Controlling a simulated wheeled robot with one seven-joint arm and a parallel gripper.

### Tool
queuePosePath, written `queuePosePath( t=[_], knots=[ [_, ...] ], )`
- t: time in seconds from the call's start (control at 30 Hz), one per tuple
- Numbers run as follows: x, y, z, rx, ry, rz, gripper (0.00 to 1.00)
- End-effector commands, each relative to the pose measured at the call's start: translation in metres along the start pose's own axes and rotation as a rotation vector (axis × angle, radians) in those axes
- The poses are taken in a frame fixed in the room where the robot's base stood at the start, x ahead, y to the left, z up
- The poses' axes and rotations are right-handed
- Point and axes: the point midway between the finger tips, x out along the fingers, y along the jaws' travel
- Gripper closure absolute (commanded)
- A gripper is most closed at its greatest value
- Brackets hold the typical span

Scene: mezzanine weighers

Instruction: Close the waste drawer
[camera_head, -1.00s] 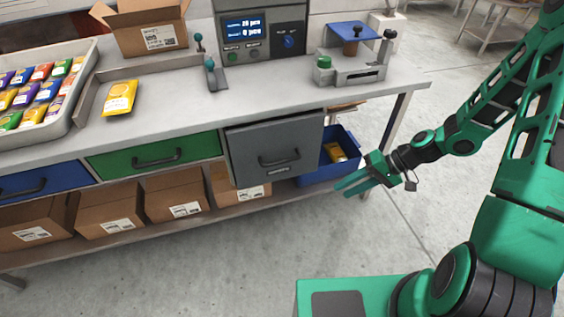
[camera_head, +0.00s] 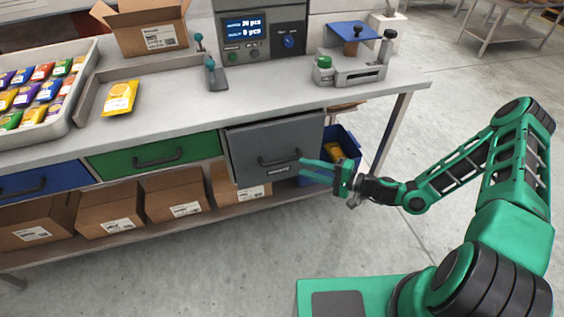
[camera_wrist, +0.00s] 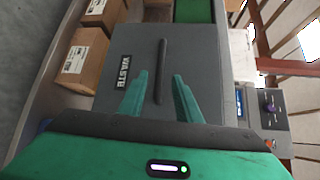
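The waste drawer (camera_head: 262,143) is a grey front under the bench with a dark bar handle (camera_head: 279,159). It stands forward of the green drawer beside it and looks tilted or pulled out a little. In the wrist view its front (camera_wrist: 189,52) fills the middle, with a "WASTE" label (camera_wrist: 124,70) and the handle (camera_wrist: 161,71). My gripper (camera_head: 301,168) is in front of the drawer's lower right part. In the wrist view its two green fingers (camera_wrist: 156,84) are apart, one on each side of the handle's near end. Whether they touch the front cannot be told.
A green drawer (camera_head: 153,158) and a blue drawer (camera_head: 40,182) are to the left. A blue bin (camera_head: 350,142) stands right of the waste drawer, behind my gripper. Cardboard boxes (camera_head: 178,192) line the lower shelf. The floor in front is clear.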

Motion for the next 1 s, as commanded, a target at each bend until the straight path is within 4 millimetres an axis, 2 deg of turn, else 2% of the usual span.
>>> queuePosePath(
  t=[0.3, 0.5, 0.7, 1.0],
  knots=[
    [0.054, 0.0, 0.002, -0.003, -0.004, 0.001, 0.69],
    [0.083, 0.001, 0.001, -0.003, -0.003, 0.002, 0.69],
    [0.097, 0.001, 0.001, -0.001, -0.002, 0.003, 0.69],
    [0.098, 0.001, 0.001, -0.002, -0.002, 0.003, 0.69]
  ],
)
